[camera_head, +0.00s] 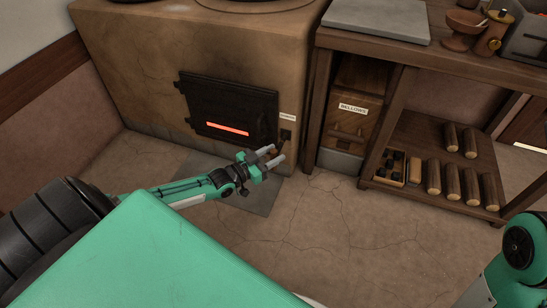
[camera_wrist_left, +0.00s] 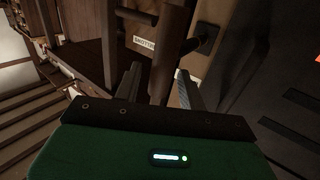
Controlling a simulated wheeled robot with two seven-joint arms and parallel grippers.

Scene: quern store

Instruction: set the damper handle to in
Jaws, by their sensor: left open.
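The damper handle (camera_head: 281,145) is a small dark bar on the front of the clay stove, just right of the black fire door and below a small white label (camera_head: 288,118). In the left wrist view the handle (camera_wrist_left: 173,45) is a dark brown bar running down between the fingers, with a dark mount (camera_wrist_left: 205,38) at its right. My left gripper (camera_head: 274,154) is open, its fingers reaching to either side of the handle. I cannot tell whether either finger touches it. My right gripper is out of view; only part of my right arm shows at the lower right.
The black fire door (camera_head: 228,108) has a glowing red slot. A wooden bench (camera_head: 312,100) stands right of the stove, with a box labelled bellows (camera_head: 350,125) and a low shelf of several wooden cylinders (camera_head: 452,178). A grey floor slab (camera_head: 258,200) lies below; the floor in front is clear.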

